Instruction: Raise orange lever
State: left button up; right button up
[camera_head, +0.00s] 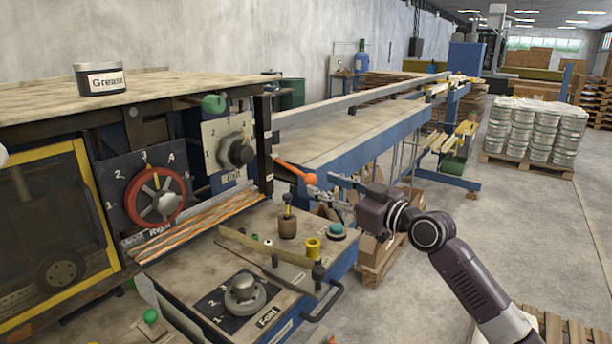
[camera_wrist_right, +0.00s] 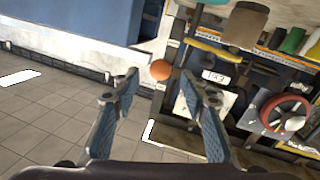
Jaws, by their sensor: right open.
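The orange lever (camera_head: 296,171) sticks out from the right post of the machine in the head view. Its rod slopes down to the right and ends in a round knob. My right gripper (camera_head: 328,190) is just right of the knob, with its fingers pointing toward it. In the right wrist view the orange knob (camera_wrist_right: 160,70) shows between and beyond the fingertips of the spread, empty right gripper (camera_wrist_right: 165,90). Whether a finger touches the knob cannot be told. My left gripper is not in view.
A panel with a black dial (camera_head: 237,150) and a red-rimmed dial (camera_head: 155,197) are left of the lever. Below it, a control table (camera_head: 205,262) carries several knobs and a handle. A blue-sided conveyor table (camera_head: 340,140) runs behind the gripper. Open floor lies right.

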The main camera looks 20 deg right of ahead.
aim_at(315, 181)
jog(key=p+x, duration=0.1)
jog(key=x, duration=0.3)
jog(key=shift+w+a+r, duration=0.15)
jog(key=shift+w+a, duration=0.05)
jog(key=shift+w, duration=0.1)
jog(key=shift+w+a, duration=0.15)
jog(key=shift+w, duration=0.1)
jog(key=c, duration=0.8)
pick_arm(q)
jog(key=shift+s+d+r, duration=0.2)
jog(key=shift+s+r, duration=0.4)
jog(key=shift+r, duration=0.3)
pick_arm(e)
grip_shut()
